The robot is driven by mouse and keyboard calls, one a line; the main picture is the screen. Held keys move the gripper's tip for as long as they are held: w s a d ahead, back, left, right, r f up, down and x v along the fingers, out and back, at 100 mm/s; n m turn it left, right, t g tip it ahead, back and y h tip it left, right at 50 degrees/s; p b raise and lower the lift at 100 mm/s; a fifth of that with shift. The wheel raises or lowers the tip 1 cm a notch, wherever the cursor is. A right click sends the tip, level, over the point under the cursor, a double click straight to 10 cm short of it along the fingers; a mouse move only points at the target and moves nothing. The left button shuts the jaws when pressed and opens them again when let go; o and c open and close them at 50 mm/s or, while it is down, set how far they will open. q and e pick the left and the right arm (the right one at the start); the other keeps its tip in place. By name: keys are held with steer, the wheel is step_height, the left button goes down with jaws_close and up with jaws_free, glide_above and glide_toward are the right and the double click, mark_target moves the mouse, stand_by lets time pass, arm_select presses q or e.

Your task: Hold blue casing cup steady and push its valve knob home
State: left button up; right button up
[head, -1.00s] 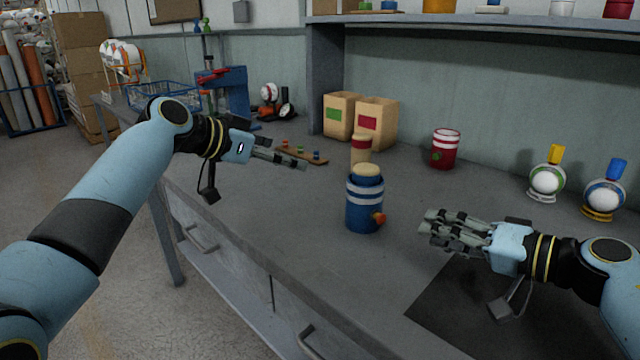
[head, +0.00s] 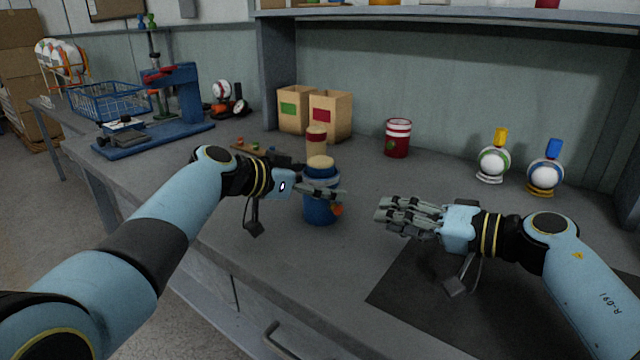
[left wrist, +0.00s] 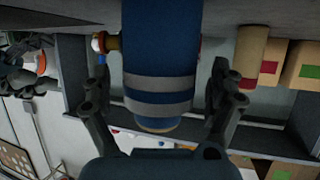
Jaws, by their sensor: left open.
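The blue casing cup (head: 320,212) stands upright on the bench, with grey bands and a cream top. Its valve knob (head: 337,209), orange-red, sticks out on the right side. My left gripper (head: 343,193) is open at the cup, and its fingers cross in front of the cup's upper part in the head view. In the left wrist view the cup (left wrist: 160,55) appears upside down between the two spread fingers, with visible gaps; the knob (left wrist: 98,42) is on the left there. My right gripper (head: 380,216) is to the right of the cup, apart from the knob; its finger opening is unclear.
A cream and red cylinder (head: 317,142) stands just behind the cup. A red striped cup (head: 398,138), two cardboard bins (head: 330,115) and two ball stands (head: 493,160) are further back. A blue press (head: 180,98) and wire basket (head: 108,101) stand at the left. A dark mat (head: 400,285) lies in front.

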arm_select(q)
steer(key=shift+w+d+f, duration=0.2)
steer(key=shift+w+d, duration=0.1)
steer(key=shift+d, duration=0.05)
